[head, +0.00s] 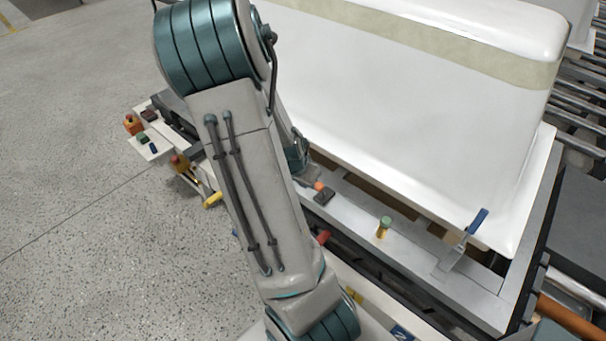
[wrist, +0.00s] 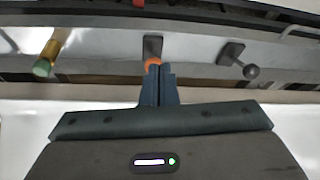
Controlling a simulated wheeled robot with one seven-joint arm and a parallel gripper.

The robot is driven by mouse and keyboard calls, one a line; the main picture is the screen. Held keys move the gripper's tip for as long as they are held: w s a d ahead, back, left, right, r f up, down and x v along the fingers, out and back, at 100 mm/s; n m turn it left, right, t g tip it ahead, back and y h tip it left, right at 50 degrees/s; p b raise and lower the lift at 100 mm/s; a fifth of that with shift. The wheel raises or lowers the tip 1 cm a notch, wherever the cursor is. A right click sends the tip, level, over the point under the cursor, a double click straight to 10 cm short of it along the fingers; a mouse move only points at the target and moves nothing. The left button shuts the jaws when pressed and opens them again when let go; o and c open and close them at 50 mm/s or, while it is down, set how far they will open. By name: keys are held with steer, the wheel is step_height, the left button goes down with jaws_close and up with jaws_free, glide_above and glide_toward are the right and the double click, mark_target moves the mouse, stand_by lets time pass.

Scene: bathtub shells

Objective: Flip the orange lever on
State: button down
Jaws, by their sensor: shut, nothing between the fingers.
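The orange lever shows in the wrist view as an orange ball tip (wrist: 153,63) below a dark rectangular base plate (wrist: 152,46) on the grey rail. In the head view its orange tip (head: 319,186) shows just right of my arm. My gripper (wrist: 160,72) is shut and empty, its fingertips right at the orange ball. I cannot tell whether they touch it. In the head view my arm hides most of the gripper.
A lever with a dark ball (wrist: 251,72) stands to the right in the wrist view. A green-capped brass knob (wrist: 42,67) is at the left. In the head view, a blue-handled clamp (head: 477,221) and a red knob (head: 322,237) are nearby. The white tub shell (head: 410,110) stands behind the rail.

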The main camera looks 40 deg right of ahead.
steer(key=w+a+r+n+t+y+p, duration=0.2)
steer(key=a+r+n+y, duration=0.35)
steer(key=a+r, duration=0.75)
steer(key=s+a+r+n+h+p, duration=0.1)
steer(key=s+a+r+n, duration=0.7)
steer(key=a, duration=0.4)
steer(key=shift+s+a+r+n, duration=0.35)
steer(key=shift+a+r+n, duration=0.05)
steer(key=shift+r+n, duration=0.3)
